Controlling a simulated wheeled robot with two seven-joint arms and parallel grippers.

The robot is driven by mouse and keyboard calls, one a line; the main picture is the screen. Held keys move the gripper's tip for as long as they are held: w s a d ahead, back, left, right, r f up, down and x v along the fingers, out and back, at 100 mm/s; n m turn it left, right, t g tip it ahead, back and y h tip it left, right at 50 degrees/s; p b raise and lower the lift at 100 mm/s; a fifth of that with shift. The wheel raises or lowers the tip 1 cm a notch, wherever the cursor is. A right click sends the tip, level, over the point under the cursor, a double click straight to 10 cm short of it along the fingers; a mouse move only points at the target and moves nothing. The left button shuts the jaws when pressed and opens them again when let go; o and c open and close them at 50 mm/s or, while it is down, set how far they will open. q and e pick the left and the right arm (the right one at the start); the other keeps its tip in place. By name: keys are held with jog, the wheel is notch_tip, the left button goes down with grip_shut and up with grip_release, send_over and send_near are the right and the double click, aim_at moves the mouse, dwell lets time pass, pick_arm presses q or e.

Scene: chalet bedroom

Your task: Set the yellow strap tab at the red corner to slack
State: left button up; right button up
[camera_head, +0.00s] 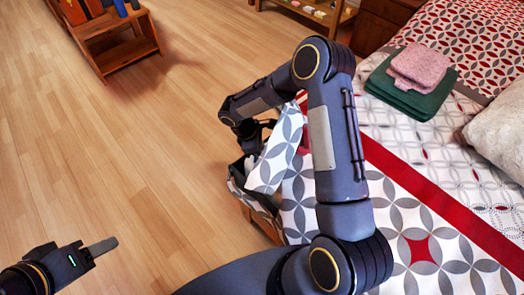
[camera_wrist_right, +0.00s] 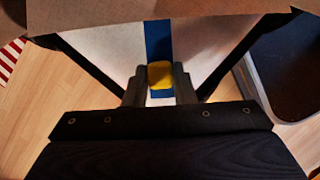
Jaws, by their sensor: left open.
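The yellow strap tab (camera_wrist_right: 160,75) sits on a blue strap (camera_wrist_right: 158,38) that runs up a pale panel in the right wrist view. My right gripper (camera_wrist_right: 160,88) has a finger against each side of the tab, apparently shut on it. In the head view my right arm reaches down to the bed's near-left corner, and its gripper is largely hidden beside the hanging patterned cloth (camera_head: 279,150). A bit of red (camera_head: 304,140) shows behind my arm; I cannot tell if it is the red corner. My left gripper (camera_head: 92,252) is open and empty over the floor at lower left.
The bed cover (camera_head: 440,215) has grey petal patterns and a red band. Folded green (camera_head: 415,98) and pink (camera_head: 420,64) cloths and a pillow (camera_head: 498,130) lie on it. A wooden bench (camera_head: 125,50) stands at upper left. The wooden floor (camera_head: 110,150) is clear at left.

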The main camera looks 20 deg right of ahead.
grip_shut()
jog(key=shift+s+d, duration=0.3)
jog(key=shift+d, duration=0.35)
jog(key=shift+s+d, duration=0.3)
jog(key=shift+d, duration=0.3)
jog(key=o, duration=0.8)
grip_release()
jog(key=shift+c, duration=0.2)
jog(key=shift+r, duration=0.1)
jog(key=p+v, duration=0.1)
jog(key=v, duration=0.6)
jog(key=shift+w+a+r, duration=0.1)
jog(key=shift+a+r, duration=0.05)
jog(key=shift+r, duration=0.2)
